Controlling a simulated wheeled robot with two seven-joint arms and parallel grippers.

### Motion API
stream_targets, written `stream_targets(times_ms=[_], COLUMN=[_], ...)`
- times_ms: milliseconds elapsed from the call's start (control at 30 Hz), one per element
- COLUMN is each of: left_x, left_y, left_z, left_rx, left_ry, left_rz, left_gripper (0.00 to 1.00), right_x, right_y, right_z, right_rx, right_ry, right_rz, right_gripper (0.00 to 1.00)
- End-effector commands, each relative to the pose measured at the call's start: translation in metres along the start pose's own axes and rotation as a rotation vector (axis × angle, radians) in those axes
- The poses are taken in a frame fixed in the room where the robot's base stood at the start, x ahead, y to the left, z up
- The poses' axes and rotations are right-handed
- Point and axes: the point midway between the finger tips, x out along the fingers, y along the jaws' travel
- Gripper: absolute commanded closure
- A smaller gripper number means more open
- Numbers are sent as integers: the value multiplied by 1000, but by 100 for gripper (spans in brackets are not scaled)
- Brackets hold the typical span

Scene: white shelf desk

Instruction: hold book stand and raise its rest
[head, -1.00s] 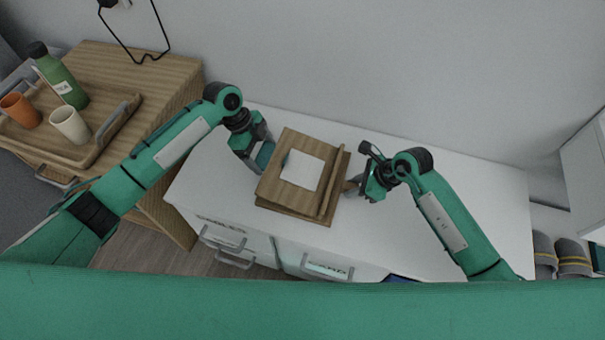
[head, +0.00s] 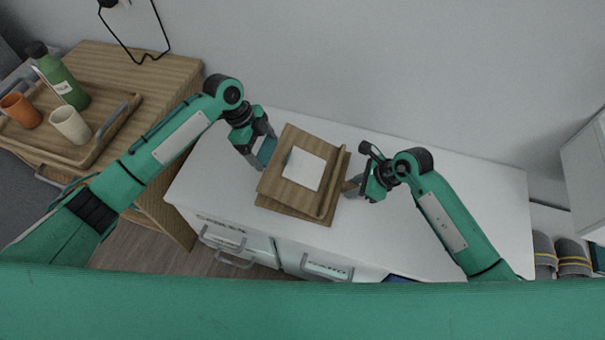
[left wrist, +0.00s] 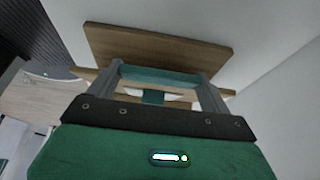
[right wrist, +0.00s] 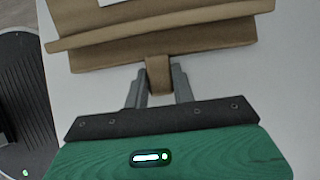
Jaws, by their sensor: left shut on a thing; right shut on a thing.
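The wooden book stand (head: 272,203) sits on the white desk in the middle of the head view. Its rest (head: 303,142), a board with a ledge on the right and a white sheet on it, is tilted with its left side up, leaving a gap above the base. My left gripper (head: 267,156) is shut on the rest's left side. The left wrist view shows the rest (left wrist: 160,48) ahead of the fingers (left wrist: 160,75); the exact contact is hard to see. My right gripper (right wrist: 160,72) is shut on the small wooden tab (right wrist: 158,76) at the stand's right side.
The white desk top (head: 450,180) is clear to the right of the stand. A wooden side table at left carries a tray (head: 100,145) with a green bottle (head: 62,80), an orange cup (head: 20,108) and a cream cup (head: 70,124). A wall (head: 360,70) stands behind.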

Motion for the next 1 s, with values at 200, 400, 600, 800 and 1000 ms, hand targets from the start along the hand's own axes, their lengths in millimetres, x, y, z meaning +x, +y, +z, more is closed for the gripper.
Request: stream_targets(times_ms=[200, 400, 600, 800, 1000], left_x=[-1, -5, -11, -15, -15], left_y=[-1, -1, -1, 0, 0], left_z=[-3, -8, -16, -20, -21], left_rx=[3, 4, 5, 5, 4], left_ry=[6, 6, 7, 8, 8], left_rz=[-2, -3, -2, -2, -1], left_gripper=[40, 40, 40, 40, 40], right_x=[1, 1, 1, 1, 1], right_y=[1, 1, 1, 2, 2], right_z=[0, 0, 0, 1, 1], right_rx=[0, 0, 0, 0, -1], right_ry=[0, 0, -1, -2, -2], right_rz=[3, 3, 3, 3, 4], right_gripper=[100, 100, 100, 100, 100])
